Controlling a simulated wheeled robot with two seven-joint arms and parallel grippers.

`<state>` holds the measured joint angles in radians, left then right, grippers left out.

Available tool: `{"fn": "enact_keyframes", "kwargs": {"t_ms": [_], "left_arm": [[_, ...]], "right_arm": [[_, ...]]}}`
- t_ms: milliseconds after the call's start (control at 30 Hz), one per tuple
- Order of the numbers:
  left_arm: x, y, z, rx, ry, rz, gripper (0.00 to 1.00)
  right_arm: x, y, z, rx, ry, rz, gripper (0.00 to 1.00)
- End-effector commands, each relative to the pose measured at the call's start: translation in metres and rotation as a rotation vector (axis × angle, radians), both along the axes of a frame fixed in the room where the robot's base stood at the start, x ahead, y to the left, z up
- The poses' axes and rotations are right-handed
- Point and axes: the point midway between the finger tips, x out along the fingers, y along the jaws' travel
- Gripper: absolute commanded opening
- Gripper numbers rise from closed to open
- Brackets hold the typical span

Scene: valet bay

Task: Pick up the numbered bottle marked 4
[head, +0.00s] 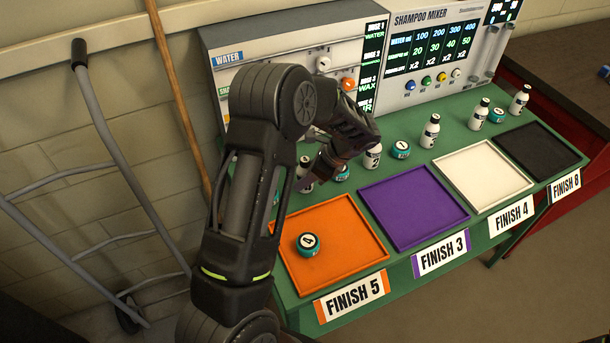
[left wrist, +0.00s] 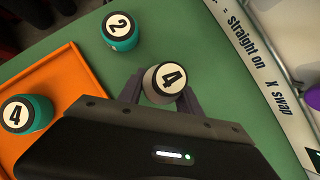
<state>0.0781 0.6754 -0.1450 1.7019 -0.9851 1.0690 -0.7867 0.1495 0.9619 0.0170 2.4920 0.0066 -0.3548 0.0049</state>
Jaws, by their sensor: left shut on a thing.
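My left gripper (left wrist: 162,88) is shut on a white bottle with a dark-rimmed cap marked 4 (left wrist: 168,76), which sits between its fingers. In the head view the left gripper (head: 318,162) is low over the back of the green table, behind the orange tray. The bottle there (head: 305,172) is partly hidden by my arm, and its number cannot be read. A teal jar, also marked 4 (head: 308,242), sits on the orange tray; it also shows in the left wrist view (left wrist: 27,114). My right gripper is not in view.
A teal jar marked 2 (left wrist: 120,30) stands close to the held bottle. More bottles (head: 430,131) and teal jars (head: 401,149) line the table's back. Orange (head: 345,272), purple (head: 415,205), white (head: 483,175) and black trays lie in front. The mixer panel (head: 430,60) stands behind.

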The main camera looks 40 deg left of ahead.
Motion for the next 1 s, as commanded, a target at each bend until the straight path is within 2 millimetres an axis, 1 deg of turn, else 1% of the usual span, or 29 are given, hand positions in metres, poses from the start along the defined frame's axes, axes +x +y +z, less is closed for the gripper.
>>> {"fn": "enact_keyframes", "kwargs": {"t_ms": [33,200,567,667,767,1000], "left_arm": [[0.000,0.000,0.000,0.000,0.000,0.000,0.13],[0.000,0.000,0.000,0.000,0.000,0.000,0.00],[0.000,0.000,0.003,0.000,-0.001,0.000,0.00],[0.001,0.000,0.011,0.002,-0.003,0.000,0.00],[0.001,0.000,0.026,0.000,-0.005,0.000,0.00],[0.001,0.000,0.072,0.000,-0.006,0.001,0.00]], "right_arm": [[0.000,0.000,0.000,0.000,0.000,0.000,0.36],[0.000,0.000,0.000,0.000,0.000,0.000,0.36],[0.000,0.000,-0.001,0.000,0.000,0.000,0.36],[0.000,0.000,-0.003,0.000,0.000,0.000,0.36],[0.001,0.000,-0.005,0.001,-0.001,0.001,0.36],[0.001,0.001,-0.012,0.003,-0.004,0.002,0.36]]}}
